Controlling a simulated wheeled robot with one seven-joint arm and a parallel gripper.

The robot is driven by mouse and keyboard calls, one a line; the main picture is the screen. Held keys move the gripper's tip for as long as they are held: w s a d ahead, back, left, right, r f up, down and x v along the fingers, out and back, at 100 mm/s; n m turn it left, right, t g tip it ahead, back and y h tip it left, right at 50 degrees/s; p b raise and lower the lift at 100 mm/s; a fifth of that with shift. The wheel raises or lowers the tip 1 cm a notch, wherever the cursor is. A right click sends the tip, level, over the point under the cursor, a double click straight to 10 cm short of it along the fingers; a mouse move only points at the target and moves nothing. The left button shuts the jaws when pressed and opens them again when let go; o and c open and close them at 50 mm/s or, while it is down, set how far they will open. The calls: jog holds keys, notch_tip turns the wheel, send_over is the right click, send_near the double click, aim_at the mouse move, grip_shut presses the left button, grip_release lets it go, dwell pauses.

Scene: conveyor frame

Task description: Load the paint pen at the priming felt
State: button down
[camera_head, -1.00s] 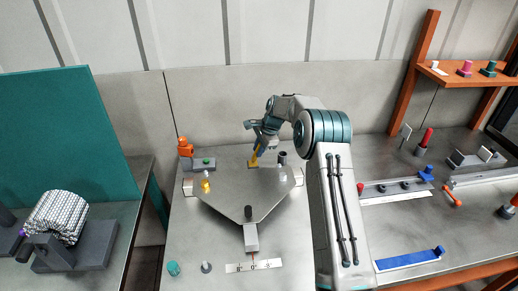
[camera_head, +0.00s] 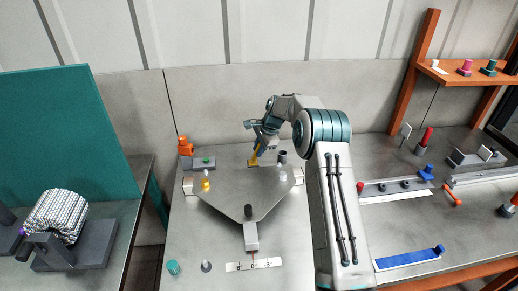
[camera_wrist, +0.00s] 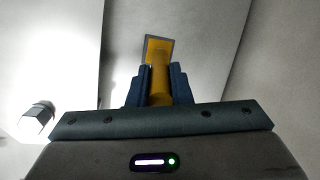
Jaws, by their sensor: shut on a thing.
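My gripper (camera_head: 260,148) is over the back part of the grey metal plate, pointing down. It is shut on the yellow paint pen (camera_wrist: 159,84), which shows between the dark blue fingers in the wrist view. Just beyond the pen is a flat yellow square with a grey rim, which looks like the priming felt (camera_wrist: 162,45). In the head view the yellow pad (camera_head: 251,163) lies right under the pen. The pen's tip is at or very near the pad; I cannot tell whether they touch.
A small yellow piece with a pale top (camera_head: 206,184) stands left on the plate. A dark cylinder (camera_head: 283,157) stands close right of my gripper. An orange item (camera_head: 184,146) is at the back left. The plate's middle is clear.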

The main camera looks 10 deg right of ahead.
dwell(0.3)
jog(key=shift+r+p, duration=2.15)
jog(key=shift+r, duration=1.35)
jog(key=shift+d+f, duration=0.1)
